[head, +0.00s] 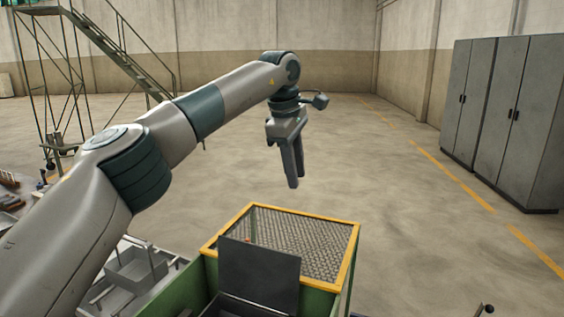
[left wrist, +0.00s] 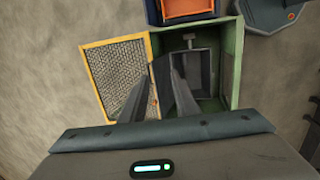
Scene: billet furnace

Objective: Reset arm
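My left arm reaches in from the left of the head view and is raised. Its gripper (head: 297,180) points down, above and beyond a green box (head: 180,291) with a yellow-framed mesh panel (head: 354,246). In the left wrist view the two fingers of the left gripper (left wrist: 160,76) stand apart with nothing between them. Below them are the mesh panel (left wrist: 112,70) and the green box (left wrist: 238,62), with a dark compartment inside it. The gripper touches nothing that I can see. My right gripper is not in view.
A dark plate (head: 259,272) stands upright in the green box. A grey tray (head: 135,268) lies to its left. An orange bin (left wrist: 188,8) shows beside the box. Tall grey cabinets (head: 500,115) stand at the right, metal stairs (head: 110,45) at the back left. The floor between is clear.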

